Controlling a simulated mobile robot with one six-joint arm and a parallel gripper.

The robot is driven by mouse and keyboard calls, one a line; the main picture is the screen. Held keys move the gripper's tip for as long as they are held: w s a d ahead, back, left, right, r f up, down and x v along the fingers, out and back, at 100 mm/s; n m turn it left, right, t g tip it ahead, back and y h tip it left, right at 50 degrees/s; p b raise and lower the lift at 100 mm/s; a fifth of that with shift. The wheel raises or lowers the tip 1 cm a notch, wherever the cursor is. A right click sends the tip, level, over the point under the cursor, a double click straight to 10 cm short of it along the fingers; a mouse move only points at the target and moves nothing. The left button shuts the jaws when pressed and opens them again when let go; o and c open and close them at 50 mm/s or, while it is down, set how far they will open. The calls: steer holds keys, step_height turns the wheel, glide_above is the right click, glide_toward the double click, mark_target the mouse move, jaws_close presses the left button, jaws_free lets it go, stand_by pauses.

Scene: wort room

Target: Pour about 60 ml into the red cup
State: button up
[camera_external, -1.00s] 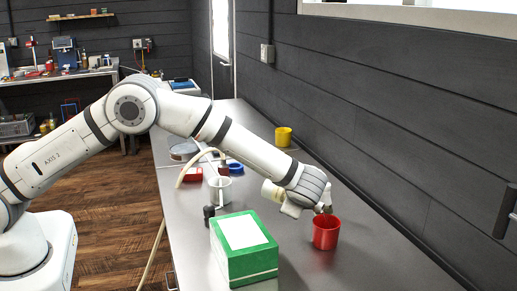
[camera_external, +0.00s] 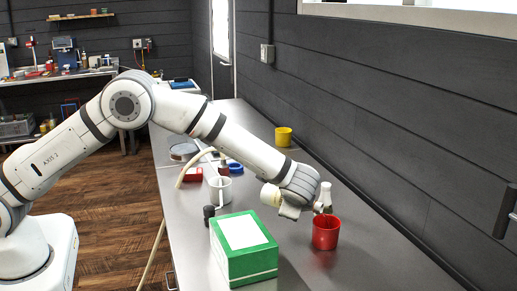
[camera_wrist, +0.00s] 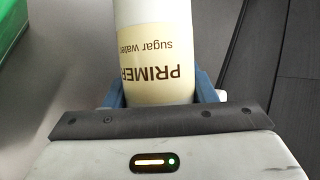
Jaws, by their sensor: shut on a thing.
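My gripper (camera_wrist: 160,95) is shut on a bottle (camera_wrist: 155,45) with a white and cream body, lettered "PRIMER sugar water". The lettering appears upside down in the wrist view, where the bottle's far end is cut off. In the external view my gripper is just above the red cup (camera_external: 325,235), which stands upright on the bench. A pale upright shape shows over the cup's rim there; I cannot tell whether it is the bottle or part of my gripper. No stream of liquid can be made out, and the inside of the cup is mostly hidden.
A green box with a white top (camera_external: 245,262) stands close to the left of the red cup. The dark wall (camera_external: 400,130) runs along the right.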

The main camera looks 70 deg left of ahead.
steer(key=shift+s+a+f+n+h+b, duration=0.15)
steer(key=shift+f+n+h+b, duration=0.2)
steer(key=shift+f+h, duration=0.35)
steer(key=shift+t, duration=0.4)
steer(key=shift+f+h+b, duration=0.3)
steer(key=shift+f+b, duration=0.1)
steer(key=shift+b, duration=0.05)
steer(key=shift+s+a+n+t, duration=0.1)
steer(key=shift+n+t, duration=0.15)
steer(key=shift+t, duration=0.05)
steer(key=shift+f, duration=0.1)
stand_by(0.4)
